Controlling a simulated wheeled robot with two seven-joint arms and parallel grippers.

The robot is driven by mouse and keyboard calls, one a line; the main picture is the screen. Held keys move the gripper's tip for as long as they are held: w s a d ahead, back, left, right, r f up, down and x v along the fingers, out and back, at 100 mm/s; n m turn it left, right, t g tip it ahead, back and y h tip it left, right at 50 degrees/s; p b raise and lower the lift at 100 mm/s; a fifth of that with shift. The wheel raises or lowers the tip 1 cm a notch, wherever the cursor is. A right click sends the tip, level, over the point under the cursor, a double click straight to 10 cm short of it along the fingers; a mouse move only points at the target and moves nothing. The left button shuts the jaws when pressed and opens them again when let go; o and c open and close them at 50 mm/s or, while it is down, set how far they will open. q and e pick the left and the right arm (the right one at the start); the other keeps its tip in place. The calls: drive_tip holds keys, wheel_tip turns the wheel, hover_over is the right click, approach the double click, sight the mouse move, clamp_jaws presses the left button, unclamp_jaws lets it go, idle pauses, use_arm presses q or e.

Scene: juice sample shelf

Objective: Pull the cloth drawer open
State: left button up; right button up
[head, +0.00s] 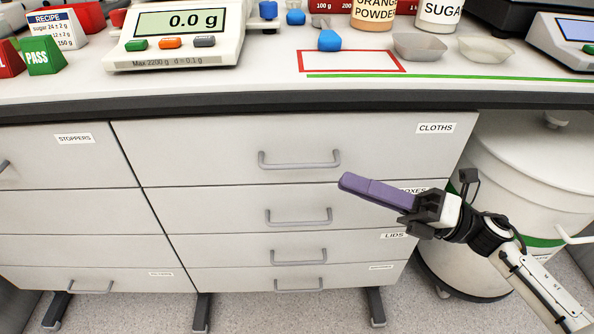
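The cloth drawer (215,146) is the wide top drawer with the CLOTHS label (436,128) at its upper right. Its front is flush with the cabinet, so it is shut. Its grey bar handle (299,161) is free, with nothing touching it. My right gripper (424,211) is in front of the right side of the cabinet, to the right of and below the handle. It appears shut on a long purple bar-shaped thing (376,192), which points left and partly covers the drawer label below. My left gripper is not in view.
Below are more drawers, including the lids drawer (235,248); the stoppers drawer (55,155) is at left. A white bin (530,165) stands right of the cabinet. The bench edge (250,97) overhangs, with a scale (180,35) and jars above. The space before the handle is clear.

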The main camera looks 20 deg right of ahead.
sight(302, 166)
drive_tip(key=x, duration=1)
drive_tip(key=shift+s, duration=0.1)
clamp_jaws()
idle(1.2)
